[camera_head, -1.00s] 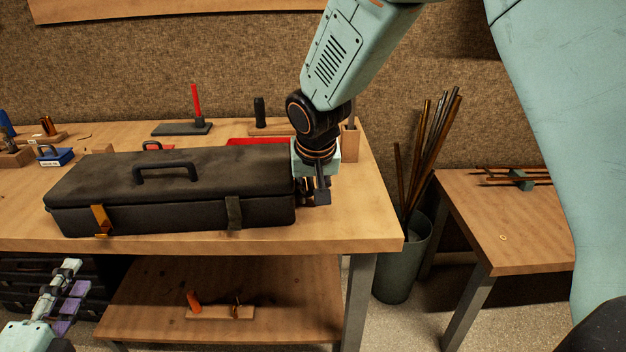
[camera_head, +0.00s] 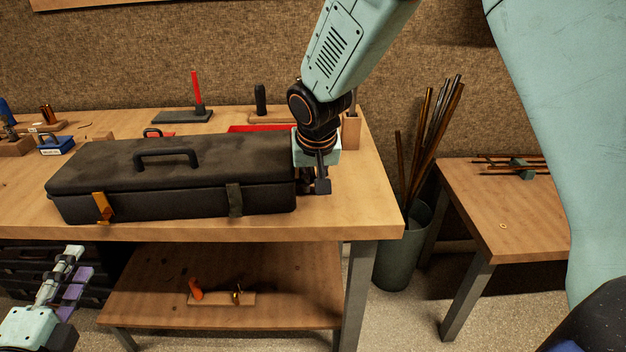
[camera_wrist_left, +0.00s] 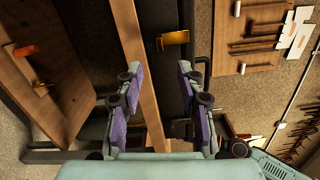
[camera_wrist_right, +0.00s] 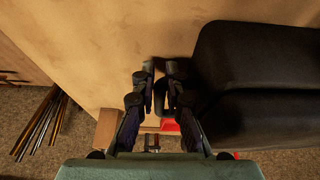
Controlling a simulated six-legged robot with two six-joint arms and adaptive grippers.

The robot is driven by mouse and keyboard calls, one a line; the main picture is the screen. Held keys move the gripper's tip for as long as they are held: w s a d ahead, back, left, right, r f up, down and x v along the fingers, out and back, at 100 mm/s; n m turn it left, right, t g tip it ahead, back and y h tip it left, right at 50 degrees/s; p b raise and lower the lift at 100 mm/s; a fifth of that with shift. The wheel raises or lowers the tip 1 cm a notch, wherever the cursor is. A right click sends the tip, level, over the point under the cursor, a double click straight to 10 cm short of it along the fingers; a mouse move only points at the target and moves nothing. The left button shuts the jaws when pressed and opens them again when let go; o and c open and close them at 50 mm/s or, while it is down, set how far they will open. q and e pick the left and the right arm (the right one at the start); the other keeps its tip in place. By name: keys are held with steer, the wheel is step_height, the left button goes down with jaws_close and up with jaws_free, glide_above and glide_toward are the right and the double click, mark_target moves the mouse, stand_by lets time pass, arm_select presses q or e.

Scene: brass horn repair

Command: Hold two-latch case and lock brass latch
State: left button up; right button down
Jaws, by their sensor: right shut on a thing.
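The black two-latch case (camera_head: 180,196) lies closed on the workbench, handle up. The brass latch (camera_head: 103,207) is at the left of its front face and looks tilted outward; it also shows in the left wrist view (camera_wrist_left: 172,39). The dark latch (camera_head: 235,200) at the right lies flat. My right gripper (camera_head: 318,187) is at the case's right end, shut on a part of it; the exact grip is partly hidden in the right wrist view (camera_wrist_right: 161,72). My left gripper (camera_head: 75,268) is open and empty, in front of the bench and below the latch; its fingers (camera_wrist_left: 157,75) are apart.
The workbench (camera_head: 350,220) has a front edge between my left gripper and the case. A lower shelf (camera_head: 150,315) holds an orange-handled tool. A red tray (camera_head: 262,128) lies behind the case. A bin of rods (camera_head: 405,255) stands right of the bench.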

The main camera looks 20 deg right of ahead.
arm_select(q)
steer(key=shift+c, duration=0.2)
steer(key=shift+r, duration=0.1)
steer(key=c, duration=0.6)
steer(key=shift+n+t+y, duration=0.7)
steer(key=shift+n+y, duration=0.1)
steer(key=shift+n, duration=0.1)
steer(key=a, duration=0.1)
steer(key=w+a+r, duration=0.1)
steer(key=a, duration=0.1)
steer(key=a+r, duration=0.1)
steer(key=shift+w+a, duration=0.3)
jaws_close()
steer(key=a+n+g+h, duration=0.1)
steer(key=n+h, duration=0.1)
steer(key=n, duration=0.9)
steer(key=a+f+n+g+h, duration=0.1)
steer(key=a+n, duration=0.1)
steer(key=n, duration=0.9)
steer(key=w+a+f+n+g+h, duration=0.1)
steer(key=n+h, duration=0.1)
steer(key=n, duration=0.8)
steer(key=shift+w+a+n+h, duration=0.1)
steer(key=shift+a+n+h, duration=0.2)
steer(key=shift+a+n, duration=0.1)
